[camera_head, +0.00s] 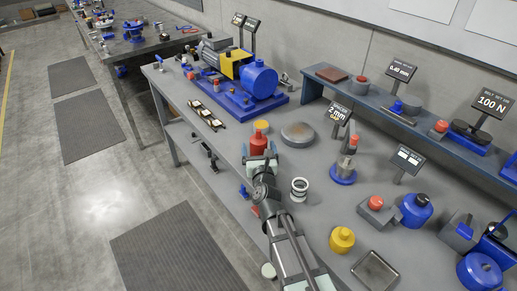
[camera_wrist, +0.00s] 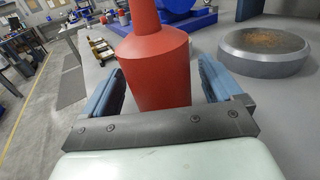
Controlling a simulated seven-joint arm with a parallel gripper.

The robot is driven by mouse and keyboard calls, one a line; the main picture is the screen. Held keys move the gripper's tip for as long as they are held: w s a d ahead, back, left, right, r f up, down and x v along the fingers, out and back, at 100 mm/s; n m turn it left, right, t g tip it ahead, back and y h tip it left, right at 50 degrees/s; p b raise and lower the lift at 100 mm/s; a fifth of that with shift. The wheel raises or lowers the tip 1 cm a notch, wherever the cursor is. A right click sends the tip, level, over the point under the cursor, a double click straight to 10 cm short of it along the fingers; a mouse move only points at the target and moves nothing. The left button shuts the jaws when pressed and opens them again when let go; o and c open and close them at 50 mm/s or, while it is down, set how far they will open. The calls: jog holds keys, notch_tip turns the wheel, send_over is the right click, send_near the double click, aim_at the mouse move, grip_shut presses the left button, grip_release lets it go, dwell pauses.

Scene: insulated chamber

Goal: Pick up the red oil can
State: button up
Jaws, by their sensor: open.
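The red oil can (camera_head: 258,144) stands upright on the grey workbench near its front edge. In the wrist view the red can (camera_wrist: 155,68) fills the space ahead of my palm, with a wide body tapering to a narrow neck; its top is cut off. My gripper (camera_head: 259,159) is at the can in the head view and hides its lower part. In the wrist view my gripper (camera_wrist: 165,82) is open, with one blue-grey finger on each side of the can. A gap shows on the right; I cannot tell if the left finger touches.
A round grey disc (camera_wrist: 264,50) with a rusty top lies right of the can. A blue and yellow pump (camera_head: 236,70) stands behind, a white ringed part (camera_head: 299,188) nearby. A yellow can (camera_head: 342,239) stands nearer. The raised shelf (camera_head: 330,90) runs along the wall.

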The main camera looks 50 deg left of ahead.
jog(key=shift+x, duration=1)
jog(key=c, duration=1.2)
jog(key=shift+r, duration=5)
